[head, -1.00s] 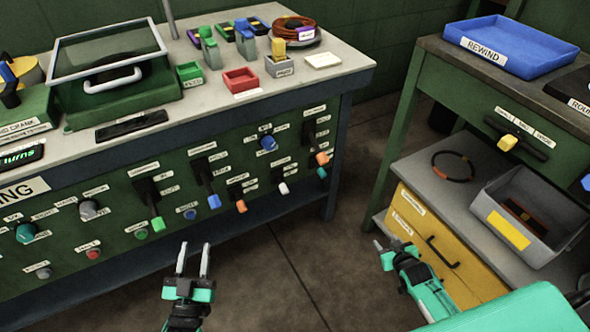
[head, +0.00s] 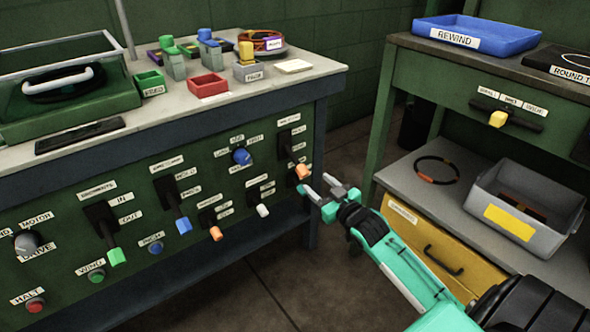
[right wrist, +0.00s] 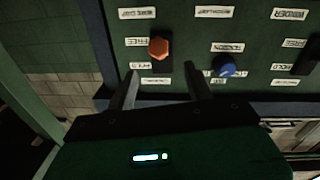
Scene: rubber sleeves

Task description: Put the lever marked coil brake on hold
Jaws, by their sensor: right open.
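In the head view, an orange-handled lever (head: 299,171) sits at the bench panel's upper right, its handle low and sticking out below a black plate. The label above it is too small to read, so I cannot confirm the coil brake marking. My right gripper (head: 322,189) is open and empty, just right of and below that handle. In the right wrist view, an orange handle (right wrist: 159,48) shows ahead between the open fingers (right wrist: 161,88), apart from them; labels beside it seem to read FREE above and HOLD below. My left gripper is out of view.
Nearby on the panel are a blue knob (head: 242,157), a white-handled lever (head: 263,210), a blue-handled lever (head: 183,225) and a green-handled lever (head: 116,257). A side table with a yellow drawer (head: 428,240) and grey bin (head: 480,205) stands right. Floor between is clear.

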